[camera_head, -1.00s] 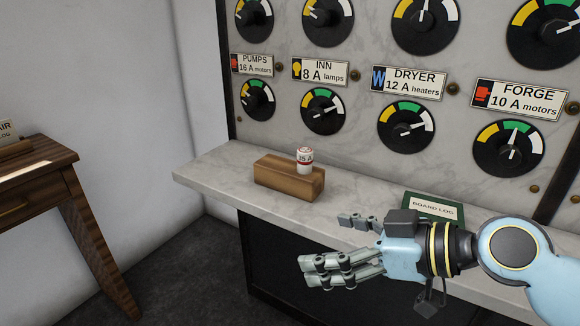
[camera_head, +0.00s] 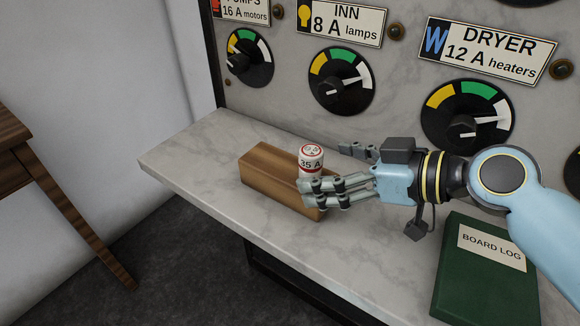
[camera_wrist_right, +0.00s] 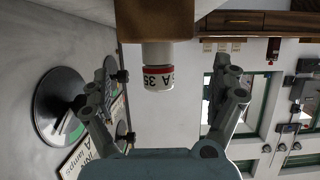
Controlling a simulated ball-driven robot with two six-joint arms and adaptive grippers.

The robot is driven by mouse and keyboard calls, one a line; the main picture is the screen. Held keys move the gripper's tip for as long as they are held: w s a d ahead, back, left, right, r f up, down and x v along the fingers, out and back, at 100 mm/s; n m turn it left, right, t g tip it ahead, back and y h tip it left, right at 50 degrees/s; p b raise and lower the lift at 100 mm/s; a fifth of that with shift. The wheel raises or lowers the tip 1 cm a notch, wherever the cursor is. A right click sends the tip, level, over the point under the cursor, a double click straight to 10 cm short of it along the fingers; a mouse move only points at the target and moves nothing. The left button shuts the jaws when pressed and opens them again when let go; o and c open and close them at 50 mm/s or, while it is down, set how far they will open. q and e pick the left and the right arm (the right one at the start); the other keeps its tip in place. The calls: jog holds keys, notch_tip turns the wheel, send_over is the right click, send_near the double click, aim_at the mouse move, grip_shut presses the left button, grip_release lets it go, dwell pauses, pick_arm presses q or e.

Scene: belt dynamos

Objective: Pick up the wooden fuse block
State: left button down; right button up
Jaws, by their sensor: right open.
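The wooden fuse block (camera_head: 275,174) lies on the marble shelf, a brown oblong block. A white fuse (camera_head: 311,160) with red bands and "35 A" on it stands upright at the block's right end. My right gripper (camera_head: 335,172) is open at that end, its fingers partly in front of the block and fuse. In the right wrist view the block (camera_wrist_right: 155,20) is at the top, with the fuse (camera_wrist_right: 158,72) between the spread fingers (camera_wrist_right: 165,88). Whether any finger touches them I cannot tell. My left gripper is not in view.
The marble shelf (camera_head: 190,150) has free room left of the block. A green board log book (camera_head: 485,270) lies at the right. The upright panel with dials (camera_head: 340,82) rises behind the block. A wooden table (camera_head: 20,165) stands at far left.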

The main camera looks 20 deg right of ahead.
aim_at(291, 168)
jog(key=x, duration=0.2)
jog(key=shift+w+a, duration=0.2)
jog(key=shift+a, duration=0.1)
jog(key=shift+w+a+f, duration=0.15)
jog(key=shift+w, duration=0.1)
jog(key=x, duration=0.2)
jog(key=p+x, duration=0.1)
jog(key=x, duration=0.1)
jog(key=shift+w+f, duration=0.25)
jog(key=shift+f, duration=0.05)
jog(key=shift+w+a+f, duration=0.1)
jog(key=shift+w+f, duration=0.1)
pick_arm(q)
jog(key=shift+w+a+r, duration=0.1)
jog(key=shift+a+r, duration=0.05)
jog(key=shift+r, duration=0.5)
pick_arm(e)
jog(key=shift+c, duration=0.2)
jog(key=shift+c, duration=1.3)
jog(key=c, duration=1.4)
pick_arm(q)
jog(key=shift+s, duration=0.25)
pick_arm(e)
jog(key=shift+r, duration=0.15)
jog(key=shift+c, duration=0.2)
